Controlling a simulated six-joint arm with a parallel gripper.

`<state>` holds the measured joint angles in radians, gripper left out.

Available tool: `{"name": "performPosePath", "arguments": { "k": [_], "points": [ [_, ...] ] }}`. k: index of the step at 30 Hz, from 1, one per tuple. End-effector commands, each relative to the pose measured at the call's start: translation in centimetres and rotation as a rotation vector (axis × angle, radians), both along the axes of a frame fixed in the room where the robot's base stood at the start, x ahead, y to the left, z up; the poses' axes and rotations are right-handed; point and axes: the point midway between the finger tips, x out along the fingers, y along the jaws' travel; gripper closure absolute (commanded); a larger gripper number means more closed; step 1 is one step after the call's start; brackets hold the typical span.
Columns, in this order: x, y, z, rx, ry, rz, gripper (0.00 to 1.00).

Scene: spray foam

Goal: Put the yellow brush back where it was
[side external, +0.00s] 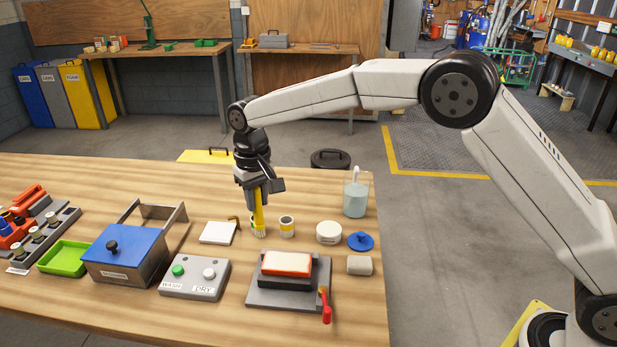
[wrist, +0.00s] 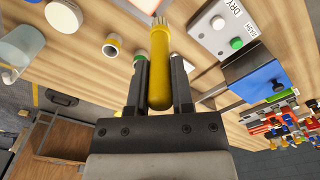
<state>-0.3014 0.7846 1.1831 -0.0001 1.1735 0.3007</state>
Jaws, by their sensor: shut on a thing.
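My gripper (side external: 256,203) is shut on the yellow brush (side external: 258,214) and holds it upright, pale bristles down, over the table. In the wrist view the brush (wrist: 160,65) lies between the two fingers (wrist: 158,80), its bristles pointing away from my gripper. A small cup with a yellow band (side external: 287,226) stands just right of the brush; it also shows in the wrist view (wrist: 112,45). Something with a green edge (wrist: 140,59) is partly hidden behind a finger. I cannot tell whether the bristles touch the table.
A white square pad (side external: 218,233) lies left of the brush. The WASH/DRY button box (side external: 194,277) and a grey block with an orange-rimmed pad (side external: 288,272) stand in front. A white round jar (side external: 329,233), blue lid (side external: 361,241) and clear beaker (side external: 356,197) stand right.

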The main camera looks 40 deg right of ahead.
Motion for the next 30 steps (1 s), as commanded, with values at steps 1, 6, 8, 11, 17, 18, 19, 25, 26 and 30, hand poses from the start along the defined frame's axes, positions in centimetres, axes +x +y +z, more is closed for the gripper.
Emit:
{"name": "performPosePath", "arguments": {
  "k": [1,6,8,11,17,18,19,25,26,30],
  "points": [
    [0.5,-0.5,-0.2,0.0,0.001,-0.003,1.0],
    [2.7,-2.9,-1.1,0.0,0.001,-0.005,1.0],
    [3.6,-4.0,-1.5,0.0,0.001,-0.005,1.0],
    [5.1,-6.0,-2.2,0.0,0.0,-0.006,1.0],
    [7.3,-9.9,-3.5,0.0,0.0,-0.005,1.0],
    [7.6,-10.5,-3.7,0.0,0.001,-0.003,1.0],
    [7.8,-10.9,-3.8,0.0,0.0,-0.004,1.0],
    [8.5,-12.6,-4.4,0.0,0.0,-0.001,1.0],
    [8.6,-12.7,-4.4,0.0,0.001,-0.001,1.0],
    [8.6,-12.8,-4.5,0.0,0.001,-0.001,1.0]
  ]
}}
